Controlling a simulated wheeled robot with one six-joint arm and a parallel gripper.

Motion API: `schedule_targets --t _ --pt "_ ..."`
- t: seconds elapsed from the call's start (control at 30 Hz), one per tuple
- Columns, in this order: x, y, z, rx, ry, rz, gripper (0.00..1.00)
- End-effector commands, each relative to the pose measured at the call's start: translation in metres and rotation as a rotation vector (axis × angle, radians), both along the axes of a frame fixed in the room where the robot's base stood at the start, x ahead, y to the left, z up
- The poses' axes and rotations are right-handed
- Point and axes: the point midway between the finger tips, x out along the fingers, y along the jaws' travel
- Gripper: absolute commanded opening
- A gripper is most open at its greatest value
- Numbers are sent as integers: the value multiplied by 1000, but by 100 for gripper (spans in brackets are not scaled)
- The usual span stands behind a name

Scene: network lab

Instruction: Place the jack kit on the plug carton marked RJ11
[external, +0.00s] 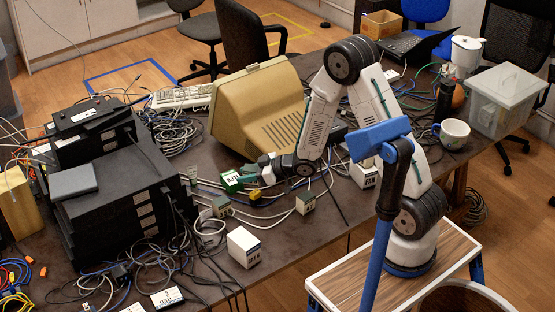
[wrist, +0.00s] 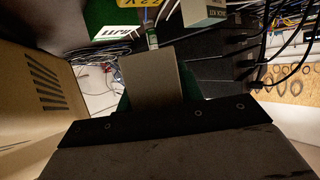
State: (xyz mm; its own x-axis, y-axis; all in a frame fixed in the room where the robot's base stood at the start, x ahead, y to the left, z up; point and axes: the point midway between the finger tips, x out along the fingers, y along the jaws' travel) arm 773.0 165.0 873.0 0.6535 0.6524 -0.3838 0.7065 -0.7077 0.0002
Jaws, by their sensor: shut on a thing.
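My gripper (external: 263,170) is low over the middle of the table, beside the beige monitor. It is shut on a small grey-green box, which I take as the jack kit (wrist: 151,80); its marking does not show. The green plug carton (external: 231,182) has a white label that seems to read RJ11. It stands just left of my gripper in the external view. In the wrist view the carton (wrist: 98,14) is at the top left, beyond the held box and apart from it. My fingers are mostly hidden behind the held box in the wrist view.
Similar grey-green boxes stand near, one front-left (external: 221,207) and one to the right (external: 305,203). A yellow piece (external: 256,195) lies close by. The beige monitor (external: 252,110) is tight behind my gripper. Cables cover much of the table. A white carton (external: 243,247) stands in front.

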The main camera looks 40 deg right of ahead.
Motion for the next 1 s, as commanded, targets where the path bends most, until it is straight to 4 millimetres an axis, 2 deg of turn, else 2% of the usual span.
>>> schedule_targets --t 0.1,0.3,0.53,0.73,1.0 --pt "31 7 -3 0 -2 2 7" --pt "64 14 -6 0 -2 2 7" --pt "81 18 -8 0 -2 2 7" --pt "78 17 -40 0 3 0 7" --pt "79 17 -43 0 -1 1 7"
